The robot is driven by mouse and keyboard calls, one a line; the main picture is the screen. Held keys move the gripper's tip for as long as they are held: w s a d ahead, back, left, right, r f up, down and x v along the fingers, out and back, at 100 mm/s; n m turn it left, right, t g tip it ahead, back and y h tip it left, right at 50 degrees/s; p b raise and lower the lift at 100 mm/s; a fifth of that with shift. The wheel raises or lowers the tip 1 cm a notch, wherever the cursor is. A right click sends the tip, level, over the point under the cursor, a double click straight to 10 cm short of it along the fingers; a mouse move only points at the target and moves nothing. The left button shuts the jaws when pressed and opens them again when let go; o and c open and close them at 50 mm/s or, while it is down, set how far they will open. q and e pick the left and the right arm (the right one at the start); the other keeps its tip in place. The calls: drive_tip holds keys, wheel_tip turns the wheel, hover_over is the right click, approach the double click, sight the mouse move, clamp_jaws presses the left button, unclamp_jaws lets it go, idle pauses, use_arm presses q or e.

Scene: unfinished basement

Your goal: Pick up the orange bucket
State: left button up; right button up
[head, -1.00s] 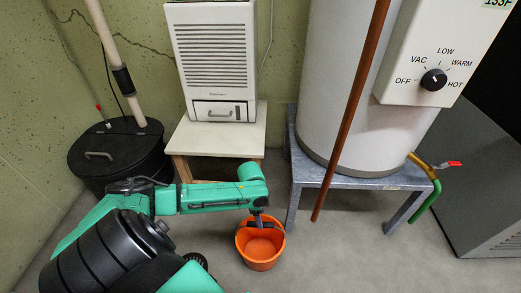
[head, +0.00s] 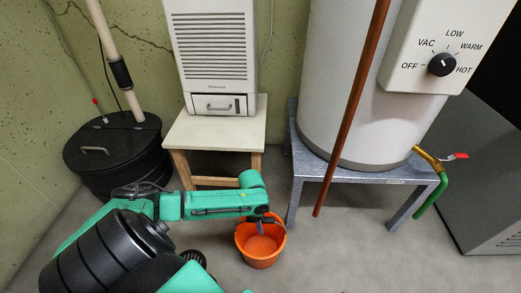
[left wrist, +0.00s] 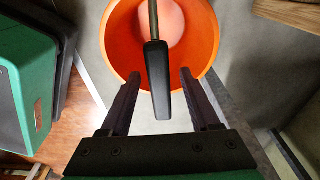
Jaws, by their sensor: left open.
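The orange bucket (head: 262,252) stands upright on the concrete floor, in front of the gap between the wooden stand and the metal stand. In the left wrist view the bucket (left wrist: 122,40) opens toward the camera, and its handle with a black grip (left wrist: 157,80) crosses the middle. My left gripper (head: 262,222) is at the bucket's rim in the head view. In the left wrist view the open left gripper (left wrist: 158,85) has one finger on each side of the black grip, with gaps visible on both sides. My right gripper is in neither view.
A wooden stand (head: 215,133) holding a white heater unit (head: 213,55) is behind the bucket. A metal stand (head: 370,175) under the white tank (head: 350,90) is to the right, with a brown pipe (head: 350,110) in front. A black lidded bin (head: 115,160) stands left. Floor at front right is clear.

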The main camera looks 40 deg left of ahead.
use_arm(q)
drive_tip(key=shift+f, duration=0.2)
clamp_jaws()
idle(1.5)
